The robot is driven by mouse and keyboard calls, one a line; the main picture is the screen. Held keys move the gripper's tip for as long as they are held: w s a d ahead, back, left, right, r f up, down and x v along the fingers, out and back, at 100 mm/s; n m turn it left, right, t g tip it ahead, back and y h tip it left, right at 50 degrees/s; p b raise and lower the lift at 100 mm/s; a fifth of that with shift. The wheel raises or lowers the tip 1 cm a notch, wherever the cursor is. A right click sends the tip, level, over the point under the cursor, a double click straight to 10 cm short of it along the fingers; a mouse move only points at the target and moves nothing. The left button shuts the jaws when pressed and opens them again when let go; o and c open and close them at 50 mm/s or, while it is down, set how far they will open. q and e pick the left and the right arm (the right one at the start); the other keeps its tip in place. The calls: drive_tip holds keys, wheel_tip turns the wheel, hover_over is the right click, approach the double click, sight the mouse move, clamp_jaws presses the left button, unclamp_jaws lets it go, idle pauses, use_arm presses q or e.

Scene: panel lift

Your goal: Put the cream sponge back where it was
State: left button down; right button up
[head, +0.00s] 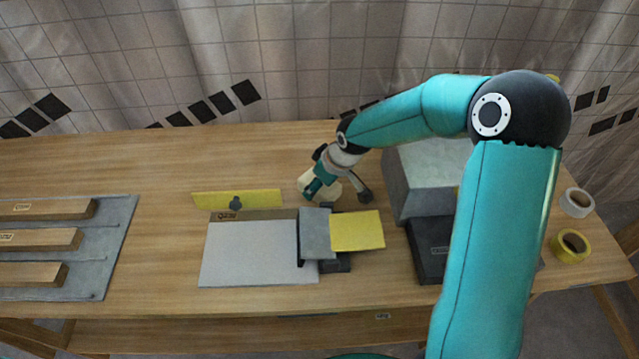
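A cream piece that looks like the cream sponge (331,196) is at the back middle of the table, partly hidden by my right gripper. My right gripper (340,190) comes down over it from the right. One finger crosses in front of the cream piece and the other is to its right. I cannot tell whether the fingers touch it or grip it. My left gripper is not in view.
A yellow panel with a knob (260,199), a pale grey board (255,255), a grey block (315,232) and a yellow square (358,231) lie nearby. A grey box (425,175) and tape rolls (570,246) are right. A tray (112,235) holds wooden bars at left.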

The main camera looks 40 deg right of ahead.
drive_tip(key=o, duration=1.1)
drive_tip(key=shift+r, duration=0.3)
drive_tip(key=v, duration=1.1)
drive_tip(key=shift+s+r, duration=0.2)
drive_tip(key=shift+s, duration=0.05)
